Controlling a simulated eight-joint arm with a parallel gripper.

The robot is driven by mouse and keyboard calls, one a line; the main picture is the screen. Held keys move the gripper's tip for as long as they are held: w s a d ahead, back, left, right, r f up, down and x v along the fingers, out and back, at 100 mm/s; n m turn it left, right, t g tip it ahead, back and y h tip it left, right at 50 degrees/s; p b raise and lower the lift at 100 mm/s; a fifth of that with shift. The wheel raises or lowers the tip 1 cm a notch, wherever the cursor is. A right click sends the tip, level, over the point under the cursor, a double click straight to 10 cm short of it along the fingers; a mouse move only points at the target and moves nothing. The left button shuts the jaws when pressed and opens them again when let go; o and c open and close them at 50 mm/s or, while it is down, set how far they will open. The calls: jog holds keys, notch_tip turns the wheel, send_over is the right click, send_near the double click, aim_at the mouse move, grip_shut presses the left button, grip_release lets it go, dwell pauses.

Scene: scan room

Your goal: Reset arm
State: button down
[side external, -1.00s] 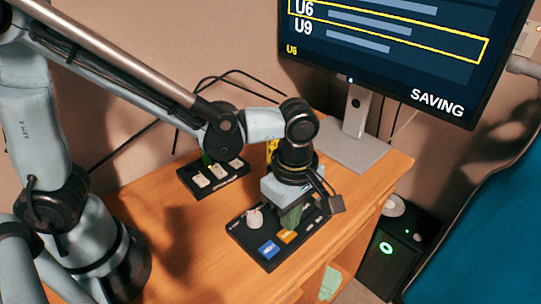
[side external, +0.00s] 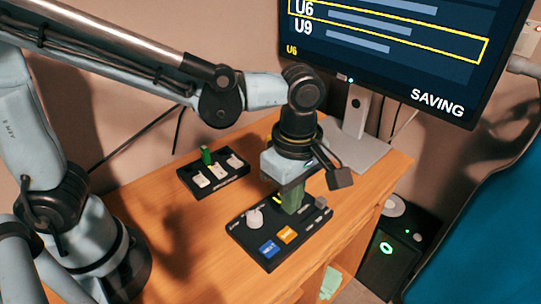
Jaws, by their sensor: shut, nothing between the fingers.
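My gripper (side external: 291,208) points down above the front black control panel (side external: 243,239). Its greenish fingers are shut and hold nothing. I cannot tell whether the fingertips touch the panel. The panel has a white knob (side external: 254,218), a blue button (side external: 269,248) and an orange button (side external: 287,235). My gripper hides the panel's back part, and a small grey piece (side external: 320,202) shows at its right end.
A second black panel (side external: 213,183) with white rocker switches and a green upright piece (side external: 206,155) lies behind on the wooden desk (side external: 190,225). A monitor (side external: 400,60) reading "SAVING" stands at the back right on its grey base (side external: 362,156). The desk's front left is clear.

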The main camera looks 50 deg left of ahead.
jog(key=a+r+m+t, duration=0.3)
jog(key=a+m+t, duration=0.4)
jog(key=a+m, duration=1)
jog(key=shift+s+a+r+m, duration=0.15)
jog(key=shift+r+m, duration=0.05)
jog(key=shift+m, duration=0.3)
dwell(1.5)
